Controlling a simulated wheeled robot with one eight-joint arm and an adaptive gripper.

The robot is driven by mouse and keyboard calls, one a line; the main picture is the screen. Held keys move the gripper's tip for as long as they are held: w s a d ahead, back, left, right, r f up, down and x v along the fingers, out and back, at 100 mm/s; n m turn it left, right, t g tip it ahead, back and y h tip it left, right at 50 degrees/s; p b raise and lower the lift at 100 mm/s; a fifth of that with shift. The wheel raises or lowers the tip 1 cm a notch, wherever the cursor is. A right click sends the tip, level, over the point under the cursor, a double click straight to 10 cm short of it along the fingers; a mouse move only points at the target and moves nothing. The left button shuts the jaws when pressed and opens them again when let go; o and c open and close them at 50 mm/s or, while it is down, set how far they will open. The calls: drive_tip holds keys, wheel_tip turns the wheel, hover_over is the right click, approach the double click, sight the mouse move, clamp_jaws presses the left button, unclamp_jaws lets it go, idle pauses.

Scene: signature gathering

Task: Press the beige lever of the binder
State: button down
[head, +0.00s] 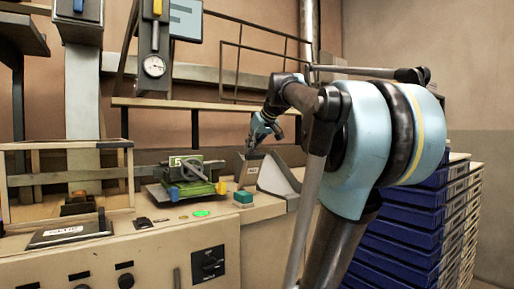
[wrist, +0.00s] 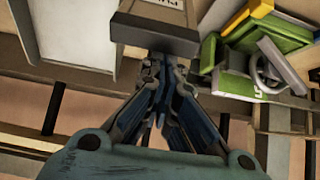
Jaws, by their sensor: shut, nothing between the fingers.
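I cannot single out a beige lever, and I cannot tell for sure which device is the binder. A green and grey device (head: 186,172) with a curved grey handle stands on the counter, and it also shows at the upper right of the wrist view (wrist: 262,85). My gripper (head: 252,146) is shut and empty above the box. In the wrist view its fingertips (wrist: 163,62) overlap the box's dark edge; contact is unclear.
A white slanted panel (head: 274,178) stands right of the box. A small teal block (head: 243,197) and a lit green button (head: 201,213) are on the counter in front. Blue stacked trays (head: 405,240) fill the right side.

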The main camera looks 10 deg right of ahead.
drive_tip(key=shift+s+d+f, duration=0.15)
drive_tip(key=shift+s+f, duration=0.05)
drive_tip(key=shift+s, duration=0.1)
idle(0.4)
wheel_tip(320, 180, up, 9)
drive_tip(key=s+d, duration=0.1)
drive_tip(key=s, duration=0.1)
drive_tip(key=shift+s+d, duration=0.2)
drive_tip(key=shift+s, duration=0.15)
idle(0.3)
drive_tip(key=shift+s, duration=0.1)
idle(0.4)
